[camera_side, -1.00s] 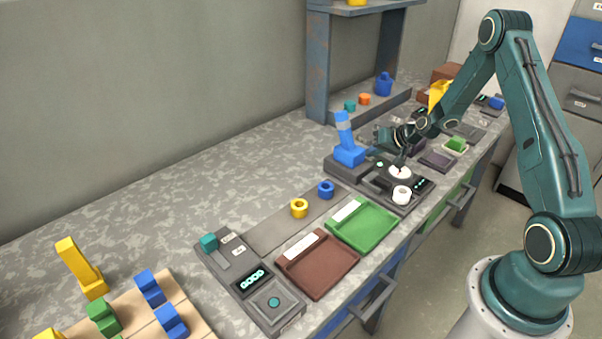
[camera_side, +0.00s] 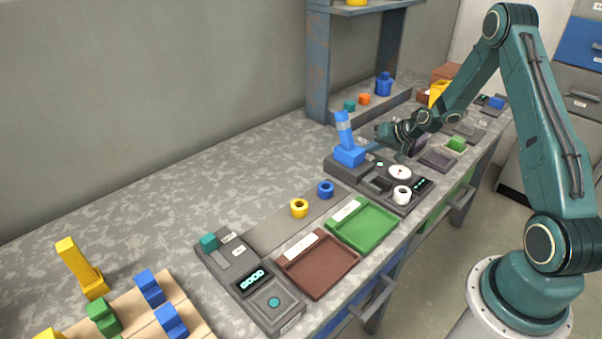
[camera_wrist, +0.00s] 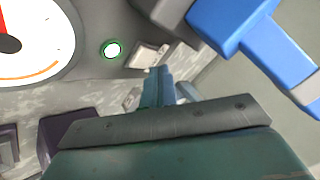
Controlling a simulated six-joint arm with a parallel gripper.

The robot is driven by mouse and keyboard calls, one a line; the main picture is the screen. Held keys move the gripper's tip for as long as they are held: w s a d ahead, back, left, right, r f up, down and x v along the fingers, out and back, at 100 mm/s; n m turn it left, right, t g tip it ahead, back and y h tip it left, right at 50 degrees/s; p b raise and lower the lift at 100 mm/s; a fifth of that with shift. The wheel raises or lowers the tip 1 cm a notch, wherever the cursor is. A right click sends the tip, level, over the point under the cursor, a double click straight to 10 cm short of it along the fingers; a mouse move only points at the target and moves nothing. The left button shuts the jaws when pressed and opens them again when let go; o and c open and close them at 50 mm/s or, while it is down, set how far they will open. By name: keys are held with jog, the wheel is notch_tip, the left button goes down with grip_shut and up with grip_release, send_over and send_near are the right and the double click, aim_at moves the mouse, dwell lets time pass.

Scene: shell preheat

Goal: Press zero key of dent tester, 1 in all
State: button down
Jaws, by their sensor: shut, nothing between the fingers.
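A dark tester with a white dial (camera_side: 400,172) and a tall blue lever (camera_side: 345,128) stands in the middle right of the side view. A small round key (camera_wrist: 112,49) with a green rim and bright centre sits beside the dial (camera_wrist: 30,40) in the wrist view; a small pale plate (camera_wrist: 147,55) lies just right of it. Whether the round key or the plate is the zero key, I cannot tell. My gripper (camera_side: 402,157) is shut and empty, just behind the dial. Its fingertips (camera_wrist: 160,72) show near the plate; contact cannot be told.
The blue lever (camera_wrist: 235,30) is close by in the wrist view. A white ring-shaped part (camera_side: 402,195) stands on the tester's front. A green tray (camera_side: 365,243), a brown tray (camera_side: 318,285) and another device with a lit display (camera_side: 252,279) are nearer.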

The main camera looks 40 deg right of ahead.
aim_at(371, 158)
jog(key=shift+r, duration=0.1)
jog(key=shift+r, duration=2.4)
